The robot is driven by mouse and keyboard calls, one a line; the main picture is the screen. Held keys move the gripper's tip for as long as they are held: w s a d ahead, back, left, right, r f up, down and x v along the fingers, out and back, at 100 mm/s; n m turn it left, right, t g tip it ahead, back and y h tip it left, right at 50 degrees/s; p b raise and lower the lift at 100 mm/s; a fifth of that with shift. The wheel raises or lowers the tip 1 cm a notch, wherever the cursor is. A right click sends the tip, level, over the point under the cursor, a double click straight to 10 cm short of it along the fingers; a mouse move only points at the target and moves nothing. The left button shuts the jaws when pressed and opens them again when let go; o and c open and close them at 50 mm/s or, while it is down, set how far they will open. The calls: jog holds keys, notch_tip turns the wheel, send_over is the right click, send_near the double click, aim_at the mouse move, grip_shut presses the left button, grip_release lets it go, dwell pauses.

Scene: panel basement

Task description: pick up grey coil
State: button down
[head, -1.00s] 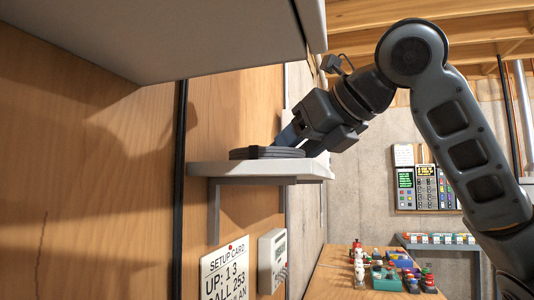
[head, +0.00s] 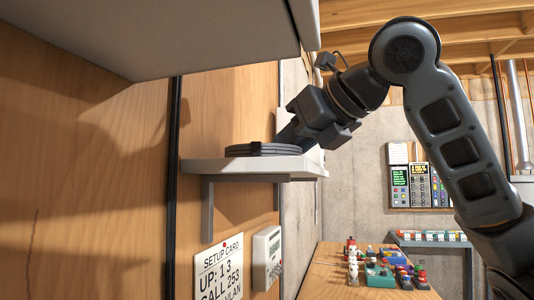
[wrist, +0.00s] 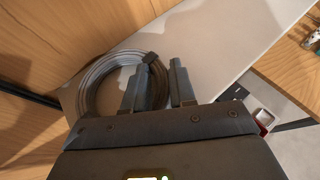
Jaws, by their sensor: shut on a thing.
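The grey coil (head: 262,149) is a flat ring of cable lying on the pale wall shelf (head: 225,166) in the head view. In the wrist view the coil (wrist: 91,77) lies left of centre, with its right side between my fingers. My gripper (wrist: 161,70) is shut on that side of the coil, one finger inside the ring and one outside. In the head view my gripper (head: 287,140) reaches down to the coil from the right, and the fingertips are partly hidden. The coil looks level and at the shelf surface; I see no clear gap under it.
A large grey cabinet (head: 170,35) hangs above the shelf at the left. A setup card (head: 219,266) and a white wall box (head: 266,258) are below the shelf. A wooden bench (head: 335,272) with several small coloured items stands lower right.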

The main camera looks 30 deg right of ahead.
jog(key=shift+r, duration=0.5)
jog(key=r, duration=0.1)
jog(key=d+r+b, duration=0.1)
jog(key=r, duration=0.1)
jog(key=shift+s+r, duration=0.1)
jog(key=shift+r, duration=0.1)
jog(key=s+d+r+b, duration=0.1)
jog(key=s+d+r, duration=0.2)
jog(key=d+r, duration=0.3)
jog(key=shift+s+d+r, duration=0.15)
jog(key=shift+d+r, duration=0.1)
jog(key=shift+d, duration=1.85)
jog(key=shift+s, duration=0.1)
